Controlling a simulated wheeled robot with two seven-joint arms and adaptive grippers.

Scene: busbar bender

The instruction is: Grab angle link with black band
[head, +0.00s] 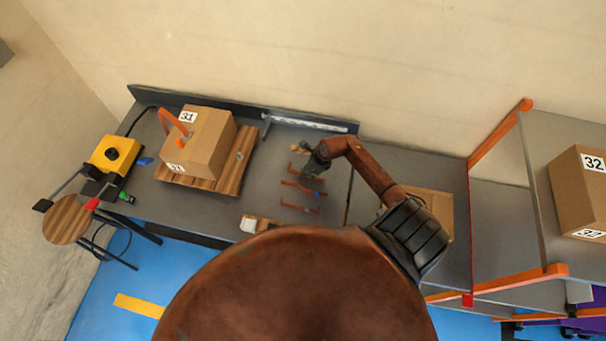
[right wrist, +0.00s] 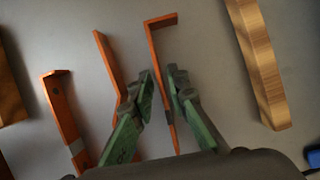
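Three orange angle links lie on the grey bench. In the right wrist view, the right-hand link (right wrist: 160,62) has its short bent end at the top, and its long leg runs down between my fingers. A small dark patch shows on it, but I cannot tell if it is the black band. The middle link (right wrist: 107,60) lies left of my fingers. The left link (right wrist: 62,105) has a pale grey band. My right gripper (right wrist: 161,78) is open, its green fingertips on either side of the right-hand link. In the head view it is over the links (head: 300,208). My left gripper is not in view.
A cardboard box (head: 213,143) marked 31 stands on a wooden pallet at left. A yellow device (head: 113,154) sits at the bench's left end. A wooden piece (right wrist: 258,62) lies right of my gripper. Another box (head: 580,185) marked 32 is on a right shelf.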

